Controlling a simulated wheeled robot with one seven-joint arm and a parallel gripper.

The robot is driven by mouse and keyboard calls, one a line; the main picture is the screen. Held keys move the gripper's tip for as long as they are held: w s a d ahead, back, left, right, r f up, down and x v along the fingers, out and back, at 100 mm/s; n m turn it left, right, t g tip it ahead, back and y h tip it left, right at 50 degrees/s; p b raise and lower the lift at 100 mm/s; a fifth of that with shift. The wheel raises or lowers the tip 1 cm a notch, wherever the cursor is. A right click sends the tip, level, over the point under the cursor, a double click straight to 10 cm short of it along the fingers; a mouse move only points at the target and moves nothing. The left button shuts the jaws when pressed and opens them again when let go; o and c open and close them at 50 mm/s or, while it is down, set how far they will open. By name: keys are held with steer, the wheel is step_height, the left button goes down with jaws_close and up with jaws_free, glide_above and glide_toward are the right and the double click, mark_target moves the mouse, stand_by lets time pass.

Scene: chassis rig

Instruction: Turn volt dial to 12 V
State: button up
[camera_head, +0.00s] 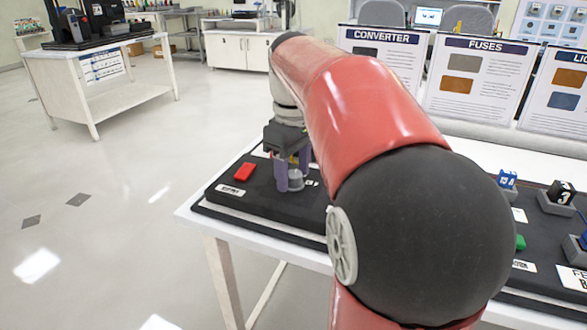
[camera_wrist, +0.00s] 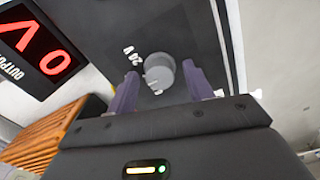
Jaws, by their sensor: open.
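In the head view my gripper (camera_head: 290,178) points down at the panel. A display (camera_wrist: 38,45) marked OUTPUT shows a red 0 and V. The dial's pointer is not clear.
A red block or switch (camera_head: 244,172) sits on the black panel (camera_head: 225,199) left of my gripper. My red arm hides much of the bench. Information boards (camera_head: 475,80) stand behind, and blue and black parts (camera_head: 558,192) sit at the right.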

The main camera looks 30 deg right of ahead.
mark_target(294, 174)
steer(key=shift+r, duration=0.1)
step_height(294, 174, up, 8)
steer(key=shift+f+p, duration=0.2)
steer(key=shift+p, duration=0.4)
